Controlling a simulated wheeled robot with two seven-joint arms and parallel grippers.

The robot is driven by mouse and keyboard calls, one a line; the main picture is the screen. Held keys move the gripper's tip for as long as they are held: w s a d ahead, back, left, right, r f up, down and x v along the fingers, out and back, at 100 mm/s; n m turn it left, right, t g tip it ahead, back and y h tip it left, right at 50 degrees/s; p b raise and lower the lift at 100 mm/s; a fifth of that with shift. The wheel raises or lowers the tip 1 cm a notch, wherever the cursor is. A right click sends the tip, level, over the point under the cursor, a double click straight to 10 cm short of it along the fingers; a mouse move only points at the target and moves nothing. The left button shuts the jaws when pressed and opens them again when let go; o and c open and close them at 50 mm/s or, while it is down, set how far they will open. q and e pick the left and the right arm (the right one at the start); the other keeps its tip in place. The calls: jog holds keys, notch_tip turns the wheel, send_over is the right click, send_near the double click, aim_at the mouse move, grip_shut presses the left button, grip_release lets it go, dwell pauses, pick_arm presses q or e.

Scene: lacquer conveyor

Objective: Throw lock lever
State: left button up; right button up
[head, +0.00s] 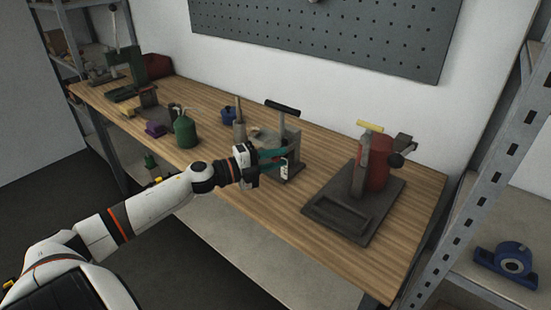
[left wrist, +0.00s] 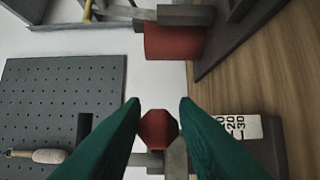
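My left gripper (head: 278,157) reaches over the bench to a grey fixture (head: 292,135) with a black handle (head: 282,106) and a white marked label (head: 284,172). In the left wrist view the two green fingers (left wrist: 160,102) are apart. A red faceted knob (left wrist: 157,129) on a grey stem shows in the gap between them; I take it for the lock lever's end. Narrow gaps seem to remain beside it, and contact is not clear. The label (left wrist: 238,127) is just right of the fingers. In the head view the gripper hides the knob. My right gripper is not in view.
A red cylinder device (head: 378,172) with a yellow handle stands on a dark base plate at right. A green bottle (head: 185,130) and a purple block (head: 155,129) stand left. A pegboard (head: 320,35) hangs behind. The bench front (head: 235,190) is clear.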

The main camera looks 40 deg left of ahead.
pick_arm(q)
jog(key=shift+o, duration=1.2)
jog(key=shift+a, duration=0.1)
jog(key=shift+s+a+f, duration=0.1)
jog(key=shift+s+a, duration=0.05)
jog(key=shift+s, duration=0.15)
jog(key=v, duration=1.1)
jog(key=shift+s, duration=0.2)
